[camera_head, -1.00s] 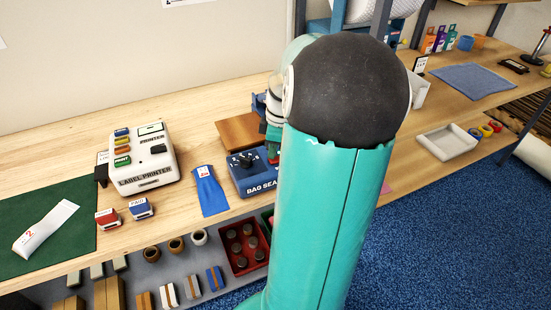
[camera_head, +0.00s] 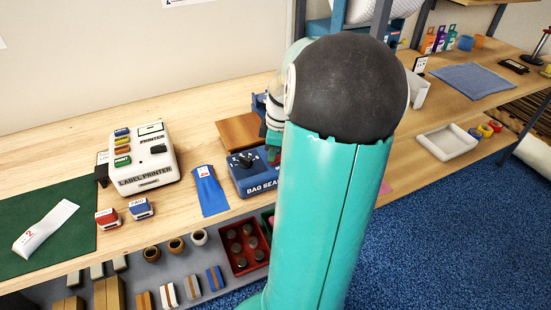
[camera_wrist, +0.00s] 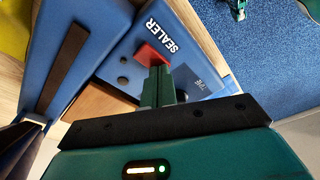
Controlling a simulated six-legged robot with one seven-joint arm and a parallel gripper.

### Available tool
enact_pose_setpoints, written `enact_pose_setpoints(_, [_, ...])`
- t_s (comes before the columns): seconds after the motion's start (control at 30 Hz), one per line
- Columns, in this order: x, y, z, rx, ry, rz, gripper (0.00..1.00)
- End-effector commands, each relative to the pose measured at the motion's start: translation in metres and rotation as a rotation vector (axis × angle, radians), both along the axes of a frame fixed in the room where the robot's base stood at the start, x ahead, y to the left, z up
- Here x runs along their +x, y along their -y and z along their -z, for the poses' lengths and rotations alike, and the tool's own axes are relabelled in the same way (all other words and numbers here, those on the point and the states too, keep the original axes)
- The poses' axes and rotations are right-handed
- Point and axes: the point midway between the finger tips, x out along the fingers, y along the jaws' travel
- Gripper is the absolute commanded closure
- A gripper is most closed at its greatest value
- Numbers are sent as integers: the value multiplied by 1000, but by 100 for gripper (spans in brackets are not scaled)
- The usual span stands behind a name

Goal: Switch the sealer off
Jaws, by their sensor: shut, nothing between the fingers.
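The blue bag sealer (camera_head: 252,183) sits on the wooden bench in the head view, with a black knob (camera_head: 245,160) on top. My arm hides its right part. In the wrist view the sealer's blue top (camera_wrist: 125,48) carries the word SEALER and a red switch part (camera_wrist: 148,56). My gripper (camera_wrist: 158,70) is shut and empty, its green fingertips right at the red part and covering some of it. I cannot tell whether they touch, or which way the switch is set.
A label printer (camera_head: 144,160), a blue strip (camera_head: 209,192) and two stampers, red (camera_head: 108,218) and blue (camera_head: 141,208), stand left of the sealer. A brown board (camera_head: 240,131) lies behind it. In the wrist view, a blue part with a dark strip (camera_wrist: 64,70) rises beside the fingers.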

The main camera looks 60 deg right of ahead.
Motion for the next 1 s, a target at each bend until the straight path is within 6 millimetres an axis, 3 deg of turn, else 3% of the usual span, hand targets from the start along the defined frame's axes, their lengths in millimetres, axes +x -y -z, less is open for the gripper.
enact_pose_setpoints(0.17, [-1, 1, -4, -2, -1, 1, 100])
enact_pose_setpoints(1.0, [0, 0, -65, -1, 0, 0, 100])
